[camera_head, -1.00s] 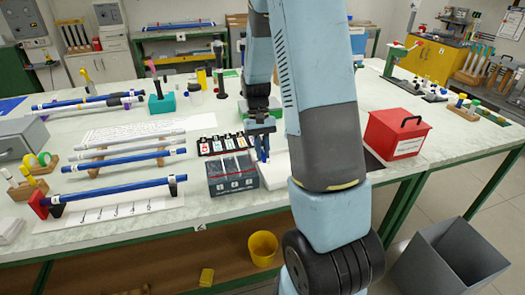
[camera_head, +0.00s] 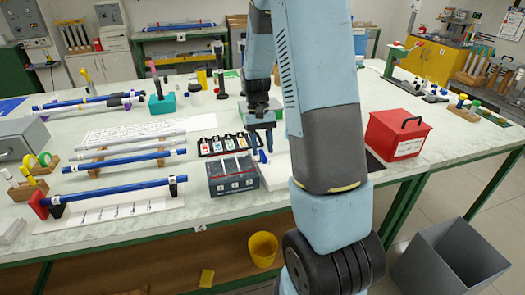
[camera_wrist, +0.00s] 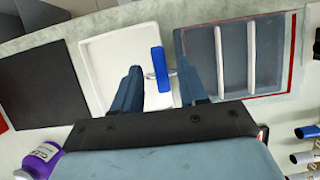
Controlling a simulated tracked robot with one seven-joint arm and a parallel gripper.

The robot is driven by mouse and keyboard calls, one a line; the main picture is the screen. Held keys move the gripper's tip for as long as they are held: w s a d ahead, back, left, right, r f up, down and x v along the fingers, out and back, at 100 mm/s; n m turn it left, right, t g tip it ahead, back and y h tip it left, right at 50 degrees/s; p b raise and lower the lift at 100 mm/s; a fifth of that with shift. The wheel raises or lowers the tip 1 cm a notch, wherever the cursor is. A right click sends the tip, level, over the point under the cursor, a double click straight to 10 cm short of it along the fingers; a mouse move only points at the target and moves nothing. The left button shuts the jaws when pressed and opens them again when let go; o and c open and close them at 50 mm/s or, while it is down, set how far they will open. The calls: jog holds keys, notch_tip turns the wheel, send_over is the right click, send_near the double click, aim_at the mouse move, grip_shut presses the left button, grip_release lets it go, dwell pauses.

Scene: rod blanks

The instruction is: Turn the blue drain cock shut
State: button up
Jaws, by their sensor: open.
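The blue drain cock (camera_wrist: 157,60) shows in the wrist view as a blue lever with a pale stem at its left side. It lies over the right edge of a white tray (camera_wrist: 92,48), its long side running up and down the picture. In the head view its blue part (camera_head: 263,156) shows just below my gripper (camera_head: 262,147). In the wrist view my gripper (camera_wrist: 159,69) is open, with one finger on each side of the lever. A gap shows on both sides; I cannot tell the height difference.
A grey compartmented box (camera_head: 232,177) stands close to the left of my gripper in the head view. Behind it lies a black rack of coloured cards (camera_head: 222,145). A red box (camera_head: 397,134) stands at the right. Blue rods (camera_head: 118,190) lie on supports at the left.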

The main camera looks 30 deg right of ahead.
jog(key=v, duration=1.2)
jog(key=shift+r, duration=0.1)
jog(key=s+a+r+t, duration=0.2)
jog(key=s+r+t, duration=0.1)
jog(key=s, duration=0.5)
jog(key=s+a+r+n+t, duration=0.1)
jog(key=s+a+r+t, duration=0.2)
jog(key=s+r, duration=0.2)
jog(key=s+a+r+n+t, duration=0.1)
jog(key=s+a+r+t, duration=0.2)
jog(key=s, duration=0.8)
jog(key=shift+s+r+t+h, duration=0.25)
jog(key=shift+r+t+h, duration=0.15)
jog(key=shift+r+t, duration=0.35)
